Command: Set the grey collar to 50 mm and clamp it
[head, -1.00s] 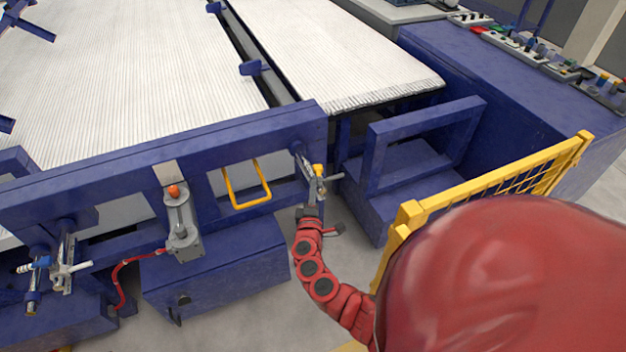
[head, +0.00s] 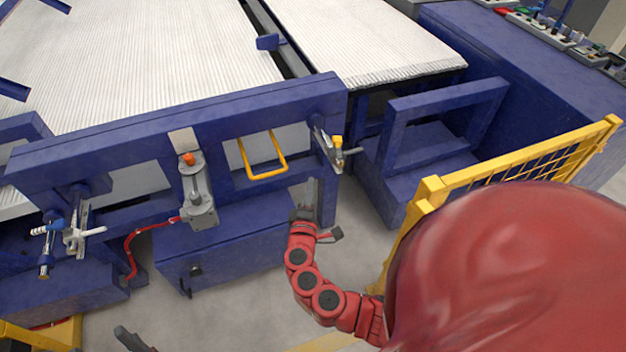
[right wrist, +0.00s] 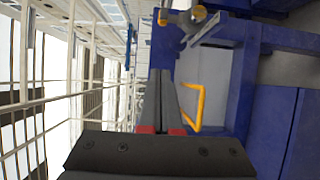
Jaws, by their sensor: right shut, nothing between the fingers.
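A metal clamp collar with a yellow knob and a grey lever (head: 338,152) sits on a rod at the right end of the blue frame. It also shows at the top of the right wrist view (right wrist: 190,15). A second clamp with a white lever (head: 76,238) and a blue-and-white handle sits at the frame's left end. I cannot tell the collar's setting. My right gripper (head: 312,184) is shut and empty, below and left of the right-hand collar and apart from it. Part of my left gripper (head: 124,335) shows at the bottom edge; its jaws are unclear.
The blue frame (head: 240,105) carries a yellow loop handle (head: 264,172) and a grey cylinder unit (head: 198,195) with a red hose. A yellow mesh guard (head: 530,160) stands at right. White ribbed conveyors lie behind. Grey floor is clear in front.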

